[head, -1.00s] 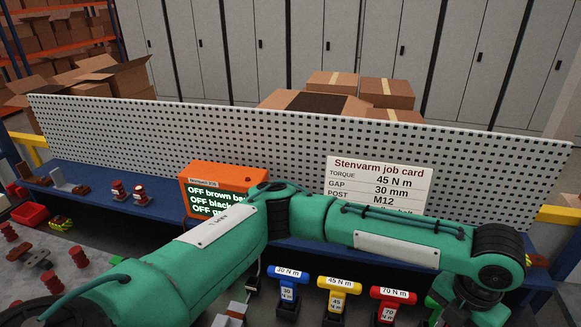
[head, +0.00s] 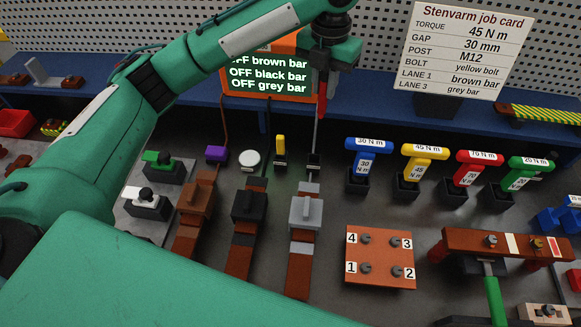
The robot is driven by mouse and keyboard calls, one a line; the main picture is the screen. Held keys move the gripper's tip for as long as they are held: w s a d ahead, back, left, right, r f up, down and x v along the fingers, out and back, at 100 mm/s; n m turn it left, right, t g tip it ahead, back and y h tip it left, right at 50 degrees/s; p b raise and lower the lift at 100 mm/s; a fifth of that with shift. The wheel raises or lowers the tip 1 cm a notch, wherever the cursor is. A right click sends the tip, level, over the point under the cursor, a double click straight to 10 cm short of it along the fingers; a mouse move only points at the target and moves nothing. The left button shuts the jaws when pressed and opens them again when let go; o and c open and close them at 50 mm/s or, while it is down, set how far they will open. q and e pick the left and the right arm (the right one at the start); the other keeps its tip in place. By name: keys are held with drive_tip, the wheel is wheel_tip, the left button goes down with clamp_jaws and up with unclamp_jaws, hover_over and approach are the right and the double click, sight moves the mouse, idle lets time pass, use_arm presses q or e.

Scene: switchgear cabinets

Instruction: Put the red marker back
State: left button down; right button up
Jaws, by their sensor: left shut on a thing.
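My left gripper (head: 334,54) is at the top centre, in front of the orange display box. It points down and is shut on a slim red thing, which looks like the red marker (head: 322,98). The marker hangs roughly upright. A thin grey line runs down below it toward a small black block (head: 314,160). I cannot tell whether that line is part of the marker or whether it touches the block. The fingers partly hide the marker's upper end. My right gripper is not in view.
Several T-handled tools, one blue (head: 368,163), stand upright at the right. Brown, black (head: 248,206) and grey bars lie in front. A numbered copper-coloured plate (head: 380,257) lies right of them. The job card (head: 464,45) stands behind. A pegboard closes off the back.

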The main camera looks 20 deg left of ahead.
use_arm(q)
drive_tip(key=shift+a+f, duration=0.25)
drive_tip(key=shift+f, duration=0.05)
wheel_tip(320, 180, down, 19)
drive_tip(key=p, duration=0.4)
drive_tip(key=shift+f+p, duration=0.2)
drive_tip(key=shift+p, duration=0.2)
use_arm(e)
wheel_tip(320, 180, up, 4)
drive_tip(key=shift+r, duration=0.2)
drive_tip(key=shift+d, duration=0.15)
use_arm(q)
drive_tip(key=c, duration=1.3)
unclamp_jaws()
drive_tip(key=shift+f, duration=0.1)
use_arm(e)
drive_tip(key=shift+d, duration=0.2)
